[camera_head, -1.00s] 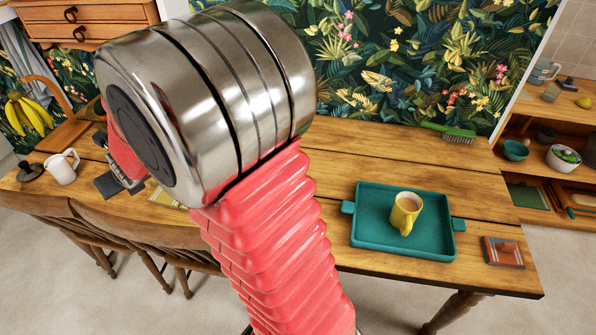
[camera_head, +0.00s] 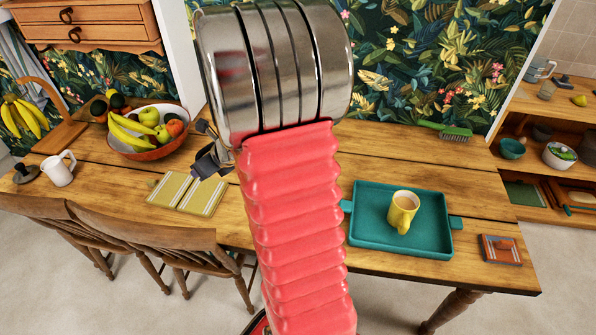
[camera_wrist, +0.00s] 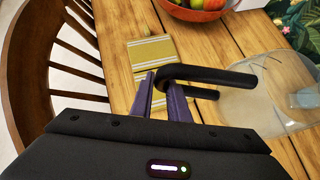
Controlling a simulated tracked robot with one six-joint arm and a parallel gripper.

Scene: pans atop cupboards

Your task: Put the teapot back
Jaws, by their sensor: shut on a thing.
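The teapot shows in the wrist view as a clear glass body (camera_wrist: 262,105) with a black handle (camera_wrist: 215,76). My gripper (camera_wrist: 160,86) is shut on the handle, near its left end. The glass body lies to the right of the fingers, above the wooden table, and the frame's right side holds most of it. In the head view my gripper (camera_head: 212,158) is partly hidden behind my red arm, left of the arm and over the table. The teapot itself is hidden by the arm there.
A fruit bowl (camera_head: 148,150) and striped yellow cloths (camera_head: 188,194) lie left of my gripper on the table (camera_head: 440,173). A white jug (camera_head: 59,169) stands far left. A teal tray (camera_head: 432,240) with a yellow mug (camera_head: 403,211) lies right. Chairs (camera_head: 150,232) line the front.

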